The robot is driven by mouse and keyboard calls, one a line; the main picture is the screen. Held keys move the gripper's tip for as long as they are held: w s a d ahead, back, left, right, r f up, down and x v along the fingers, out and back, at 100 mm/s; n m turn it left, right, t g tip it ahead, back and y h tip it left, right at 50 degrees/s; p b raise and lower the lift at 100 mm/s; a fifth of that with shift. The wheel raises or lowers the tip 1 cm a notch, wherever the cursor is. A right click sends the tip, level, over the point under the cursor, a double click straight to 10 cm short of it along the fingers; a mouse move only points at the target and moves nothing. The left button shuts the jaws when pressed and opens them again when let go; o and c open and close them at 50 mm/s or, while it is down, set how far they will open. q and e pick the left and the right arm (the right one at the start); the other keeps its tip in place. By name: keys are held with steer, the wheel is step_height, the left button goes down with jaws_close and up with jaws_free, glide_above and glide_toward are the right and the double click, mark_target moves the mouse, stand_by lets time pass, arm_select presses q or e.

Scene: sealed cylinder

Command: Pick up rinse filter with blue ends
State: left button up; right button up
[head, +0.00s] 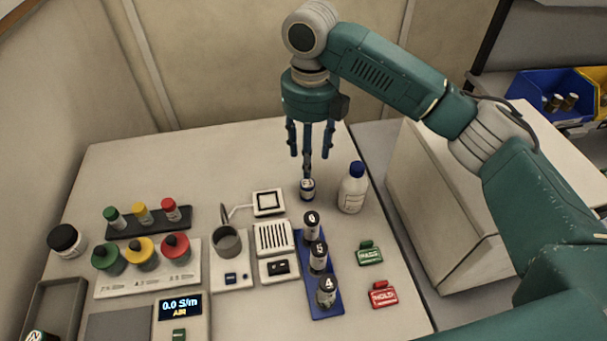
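A small short cylinder (307,188), pale in the middle with dark blue ends and a label, stands on the table near its back right edge. It looks like the rinse filter. My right gripper (308,150) points down directly above it. Its blue outer fingers are spread apart, and a middle finger reaches down close to the cylinder's top. Whether that finger touches the cylinder I cannot tell. My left gripper is not in view.
A white bottle with a blue cap (352,188) stands close right of the cylinder. A blue rack (326,295) with cylinders numbered 6, 5 and 4 is in front. A grey cup (227,243), switch boxes, green and red tags (383,294) and capped bottles lie around.

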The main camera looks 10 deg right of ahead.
mark_target(308, 183)
steer(key=f, duration=0.1)
steer(key=s+f, duration=0.1)
steer(key=f, duration=0.1)
steer(key=shift+f+p, duration=0.3)
steer(key=shift+p, duration=0.1)
steer(key=shift+f, duration=0.35)
steer(key=f, duration=0.1)
steer(key=f+p, duration=0.1)
steer(key=f, duration=0.1)
steer(key=f+p, duration=0.1)
steer(key=f, duration=0.1)
steer(key=shift+w+a, duration=0.15)
steer(key=shift+w, duration=0.1)
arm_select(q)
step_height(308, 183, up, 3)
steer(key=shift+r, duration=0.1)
arm_select(e)
steer(key=shift+f, duration=0.3)
steer(key=c, duration=1.1)
